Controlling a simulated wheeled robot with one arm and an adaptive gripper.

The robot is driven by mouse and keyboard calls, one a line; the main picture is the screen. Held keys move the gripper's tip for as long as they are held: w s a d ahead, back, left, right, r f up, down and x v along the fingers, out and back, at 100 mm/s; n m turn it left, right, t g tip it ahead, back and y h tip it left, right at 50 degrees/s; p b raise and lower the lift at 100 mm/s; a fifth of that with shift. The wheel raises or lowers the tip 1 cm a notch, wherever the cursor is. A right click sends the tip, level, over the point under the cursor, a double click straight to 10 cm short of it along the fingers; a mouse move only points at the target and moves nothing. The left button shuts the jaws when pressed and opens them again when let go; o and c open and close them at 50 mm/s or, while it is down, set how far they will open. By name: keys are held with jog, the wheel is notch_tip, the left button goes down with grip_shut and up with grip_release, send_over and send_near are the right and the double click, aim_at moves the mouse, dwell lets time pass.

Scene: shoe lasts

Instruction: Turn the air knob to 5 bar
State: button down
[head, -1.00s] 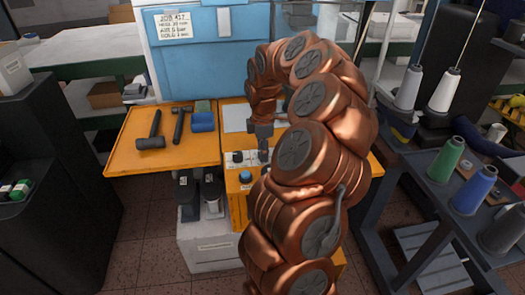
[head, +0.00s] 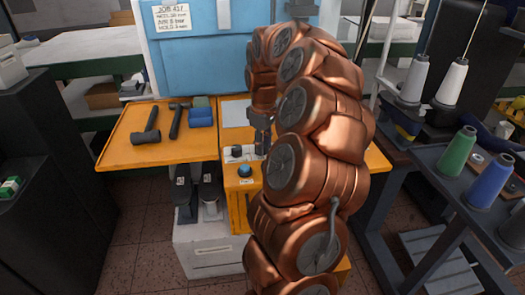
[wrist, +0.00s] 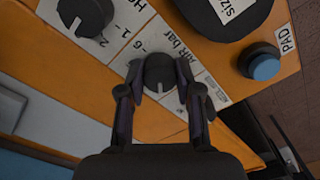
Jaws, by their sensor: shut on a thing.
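The air knob (wrist: 158,72) is a dark round knob on the orange panel, beside a white strip reading "AIR bar" with a 6 visible. A pale pointer mark on the knob faces the bottom of the wrist view, between the fingers. My gripper (wrist: 160,92) is shut on the air knob, one finger on each side. In the head view my gripper (head: 262,140) reaches down to the top of the orange console (head: 240,205); the air knob is hidden there. Most of the scale's numbers are too small or covered to read.
A second dark knob (wrist: 85,14) stands nearby. A blue button (wrist: 264,66) sits by a "PAD" label. A job card (head: 173,18) hangs on the blue machine. Hammers (head: 147,130) and blue blocks (head: 201,117) lie on the orange shelf. A spool rack (head: 455,185) stands at right.

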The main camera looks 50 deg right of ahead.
jog(key=m+b, duration=0.2)
jog(key=m, duration=0.2)
jog(key=shift+d+f+m+b, duration=0.1)
jog(key=shift+m+b, duration=0.2)
jog(key=shift+b, duration=0.1)
jog(key=m+b, duration=0.2)
jog(key=m, duration=0.2)
jog(key=shift+m, duration=0.3)
jog(key=m+b, duration=0.2)
jog(key=m, duration=0.3)
jog(key=shift+m+b, duration=0.55)
jog(key=shift+m, duration=1.55)
jog(key=shift+w+a, duration=0.1)
jog(key=shift+a, duration=0.1)
jog(key=c, duration=1)
grip_release()
jog(key=shift+o, duration=1.1)
jog(key=shift+d, duration=0.1)
